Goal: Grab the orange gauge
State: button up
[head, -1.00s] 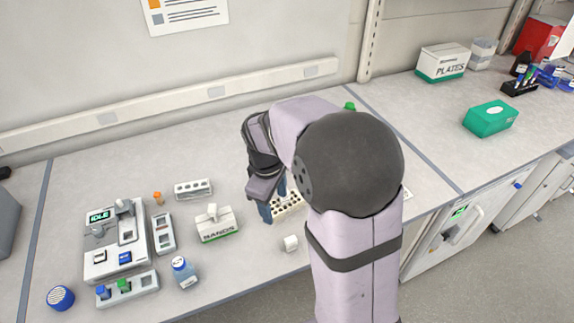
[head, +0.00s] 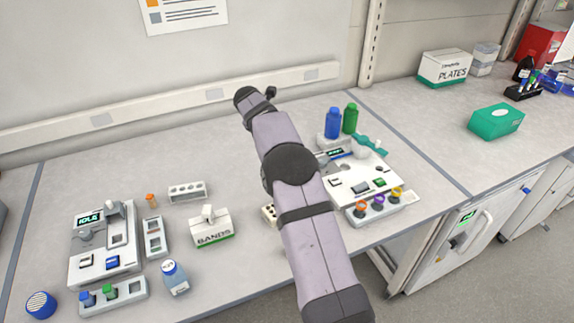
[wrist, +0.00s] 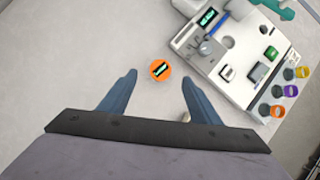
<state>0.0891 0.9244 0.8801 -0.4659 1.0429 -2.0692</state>
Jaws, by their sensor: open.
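The orange gauge (wrist: 160,71) shows in the wrist view as a round orange disc with a dark face and a green readout. It sits on the pale bench, left of a white device. My gripper (wrist: 158,78) is open and empty in the wrist view, its two blue fingers spread wide. In the picture, the gauge lies between and slightly beyond the fingertips; how high they are above it I cannot tell. In the head view my arm hides both gripper and gauge.
The white device (head: 345,188) stands right of my arm, with a rack (head: 384,211) of capped tubes before it. Blue (head: 332,123) and green (head: 350,119) bottles stand behind it. A BANDS box (head: 212,231) is to the left.

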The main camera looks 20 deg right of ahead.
jog(key=shift+s+p+x, duration=0.2)
jog(key=shift+p+x, duration=1.7)
jog(key=shift+x, duration=1.7)
jog(key=shift+a+f, duration=0.1)
jog(key=shift+f, duration=0.05)
jog(key=c, duration=1.1)
